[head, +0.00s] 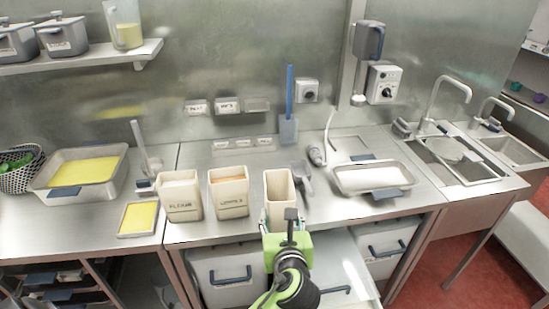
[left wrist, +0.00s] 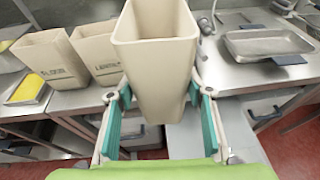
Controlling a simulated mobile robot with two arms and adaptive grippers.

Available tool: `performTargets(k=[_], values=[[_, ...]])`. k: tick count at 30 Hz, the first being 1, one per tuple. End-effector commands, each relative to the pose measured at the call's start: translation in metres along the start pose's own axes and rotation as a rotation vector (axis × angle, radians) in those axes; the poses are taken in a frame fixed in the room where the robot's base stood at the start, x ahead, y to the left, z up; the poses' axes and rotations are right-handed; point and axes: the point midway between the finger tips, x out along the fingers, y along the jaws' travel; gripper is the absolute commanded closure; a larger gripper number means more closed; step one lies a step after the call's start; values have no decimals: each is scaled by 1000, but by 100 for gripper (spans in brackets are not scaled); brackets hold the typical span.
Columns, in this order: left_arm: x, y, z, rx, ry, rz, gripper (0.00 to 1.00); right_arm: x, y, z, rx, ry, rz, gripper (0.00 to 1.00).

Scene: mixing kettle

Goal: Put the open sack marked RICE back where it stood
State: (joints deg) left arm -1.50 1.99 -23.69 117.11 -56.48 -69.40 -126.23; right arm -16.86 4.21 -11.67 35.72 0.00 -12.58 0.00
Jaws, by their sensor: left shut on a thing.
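A tall open cream sack (head: 279,188) is at the counter's front edge in the head view, right of two similar sacks. It also fills the middle of the left wrist view (left wrist: 156,70), upright with its open top up. No marking shows on its visible faces, so I cannot read RICE. My left gripper (head: 284,232) is shut on this sack, its teal fingers on either side (left wrist: 160,118). My right gripper is not in view.
Two labelled open sacks (head: 180,196) (head: 229,192) stand to the left. A metal tray (head: 372,178) lies to the right, with a dark scoop (head: 304,176) beside the held sack. Yellow-filled pans (head: 84,172) are far left, sinks (head: 455,160) far right. Counter behind the sacks is mostly clear.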

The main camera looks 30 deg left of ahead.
Motion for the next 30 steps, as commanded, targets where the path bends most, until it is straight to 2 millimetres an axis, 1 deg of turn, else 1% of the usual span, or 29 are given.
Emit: performTargets(k=[1,2,3,6,9,12,15,20,26,30], values=[[19,-2,21,-6,1,14,100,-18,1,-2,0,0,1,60],[31,-2,27,-9,3,21,100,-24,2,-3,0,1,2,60],[48,-2,35,-11,4,30,100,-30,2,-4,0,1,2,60],[84,-2,51,-19,8,48,100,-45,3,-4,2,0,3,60],[112,-1,61,-23,10,61,100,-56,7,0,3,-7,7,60],[131,-1,67,-24,12,71,100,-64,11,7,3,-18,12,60],[142,-1,69,-27,13,75,100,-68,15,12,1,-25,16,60],[150,-1,68,-26,12,77,100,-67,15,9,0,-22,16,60],[153,-1,57,-26,12,77,100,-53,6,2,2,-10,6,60],[157,-1,44,-27,12,77,100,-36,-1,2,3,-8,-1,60]])
